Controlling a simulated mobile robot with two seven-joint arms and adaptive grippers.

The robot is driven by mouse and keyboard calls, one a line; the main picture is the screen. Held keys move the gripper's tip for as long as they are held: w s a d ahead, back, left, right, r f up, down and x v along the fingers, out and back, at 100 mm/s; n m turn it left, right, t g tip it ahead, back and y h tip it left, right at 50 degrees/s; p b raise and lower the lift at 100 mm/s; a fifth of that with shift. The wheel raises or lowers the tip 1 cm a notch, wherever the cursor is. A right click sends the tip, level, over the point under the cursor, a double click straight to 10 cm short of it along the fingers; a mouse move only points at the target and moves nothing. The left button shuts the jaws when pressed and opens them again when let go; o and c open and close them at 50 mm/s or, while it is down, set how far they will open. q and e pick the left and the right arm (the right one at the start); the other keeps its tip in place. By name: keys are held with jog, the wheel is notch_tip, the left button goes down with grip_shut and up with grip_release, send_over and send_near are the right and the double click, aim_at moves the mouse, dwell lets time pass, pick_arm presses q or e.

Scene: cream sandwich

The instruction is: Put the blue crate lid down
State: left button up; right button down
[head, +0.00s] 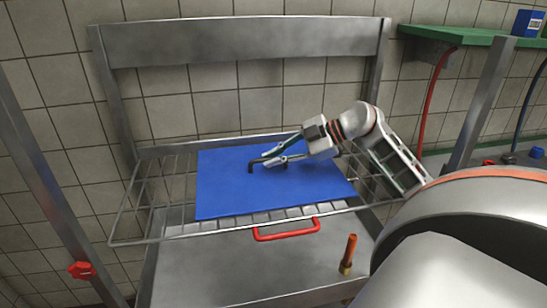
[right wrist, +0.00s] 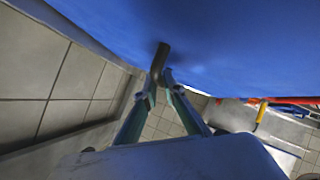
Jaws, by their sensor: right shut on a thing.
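The blue crate lid (head: 230,190) is a flat blue panel over the wire basket in the head view. It has a dark handle (head: 252,168) near its middle. My right gripper (head: 268,160) reaches in from the right and is shut on this handle. In the right wrist view the two fingertips (right wrist: 160,78) close on the dark handle (right wrist: 161,56), and the blue lid (right wrist: 235,45) fills the upper part. I cannot tell whether the lid rests on the basket or hangs just above it. My left gripper is not in view.
The wire basket (head: 128,228) sits in a metal frame (head: 240,42) against a tiled wall. A red handle (head: 287,234) is at its front. A steel shelf (head: 215,270) lies below, with an orange-handled item (head: 349,252) on it. A green shelf (head: 475,37) is at upper right.

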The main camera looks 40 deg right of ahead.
jog(key=c, duration=2.1)
grip_release()
jog(key=shift+f, duration=0.1)
jog(key=shift+c, duration=0.2)
jog(key=b+v, duration=0.1)
jog(key=v, duration=1.1)
jog(key=shift+b, duration=0.4)
